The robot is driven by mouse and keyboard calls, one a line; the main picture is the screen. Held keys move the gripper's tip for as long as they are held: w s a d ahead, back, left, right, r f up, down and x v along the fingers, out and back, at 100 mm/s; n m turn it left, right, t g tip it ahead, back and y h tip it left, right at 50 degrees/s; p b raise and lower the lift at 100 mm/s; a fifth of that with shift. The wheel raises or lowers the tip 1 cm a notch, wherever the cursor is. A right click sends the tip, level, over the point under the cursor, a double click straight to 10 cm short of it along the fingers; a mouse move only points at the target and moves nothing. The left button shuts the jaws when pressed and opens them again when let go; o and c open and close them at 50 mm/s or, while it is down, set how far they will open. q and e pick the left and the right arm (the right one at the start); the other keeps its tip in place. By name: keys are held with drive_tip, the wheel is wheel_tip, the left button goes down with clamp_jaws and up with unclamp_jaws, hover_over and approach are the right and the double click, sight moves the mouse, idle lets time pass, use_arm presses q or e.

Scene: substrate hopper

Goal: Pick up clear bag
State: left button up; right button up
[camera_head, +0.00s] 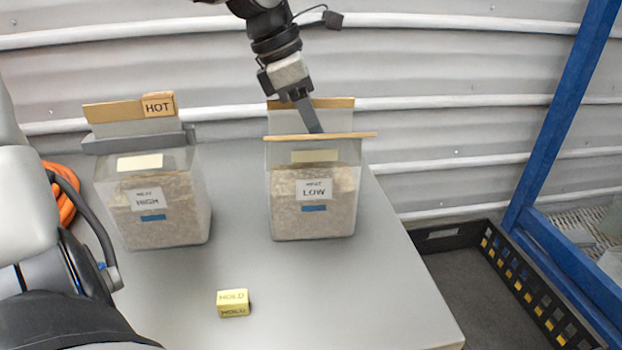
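Two clear bags of pale brown, grainy substrate stand upright on the grey table. The right clear bag (313,215) has a label reading LOW. The left clear bag (160,220) has a label reading HIGH. My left gripper (312,122) reaches down from the top of the view to the mouth of the LOW bag. Its finger lies between the bag's tan front and back top strips, and its tip is hidden behind the front strip. I cannot tell whether it touches the bag or is closed on anything. My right gripper is not in view.
A tan block marked HOT (158,105) sits at the top of the HIGH bag. A small yellow block marked HOLD (233,303) lies on the front of the table (340,300). A black crate (455,238) and blue frame (562,115) stand to the right. A corrugated wall is behind.

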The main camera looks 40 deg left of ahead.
use_arm(q)
drive_tip(key=shift+f, duration=0.25)
idle(0.4)
drive_tip(key=shift+s, duration=0.1)
clamp_jaws()
